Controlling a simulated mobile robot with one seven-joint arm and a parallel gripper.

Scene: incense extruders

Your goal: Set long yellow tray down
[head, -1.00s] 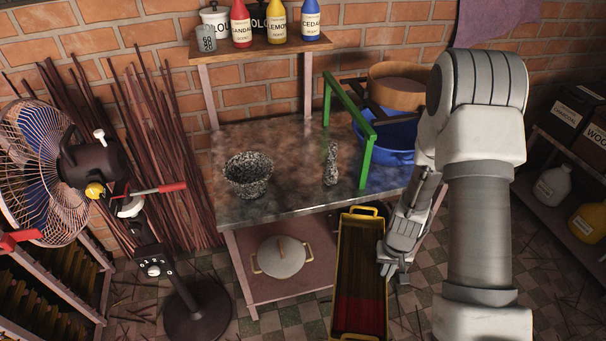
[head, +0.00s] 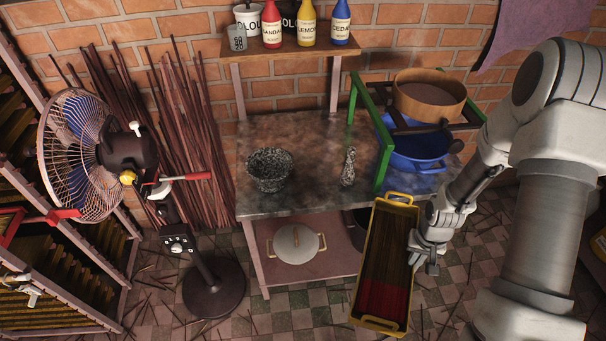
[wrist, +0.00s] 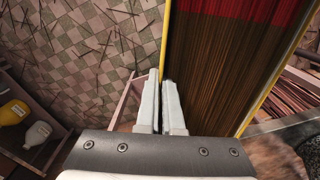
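The long yellow tray (head: 358,300) hangs in front of the table's right part in the head view, above the floor and tilted slightly. It holds dark brown sticks with red ends and has a yellow handle at each end. My gripper (head: 418,250) is at the tray's right long side. In the wrist view the two fingers (wrist: 161,105) are close together at the tray's yellow rim (wrist: 166,45), and the tray moves along with the gripper, so it appears shut on that rim. The exact contact is partly hidden by the fingers.
The metal table (head: 310,190) carries a speckled mortar (head: 270,172), a pestle (head: 348,167), a green frame (head: 386,150) and a blue basin (head: 420,163). Its front middle is clear. A fan (head: 80,150) and drying racks (head: 60,285) stand left. A lidded pot (head: 296,245) sits on the lower shelf.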

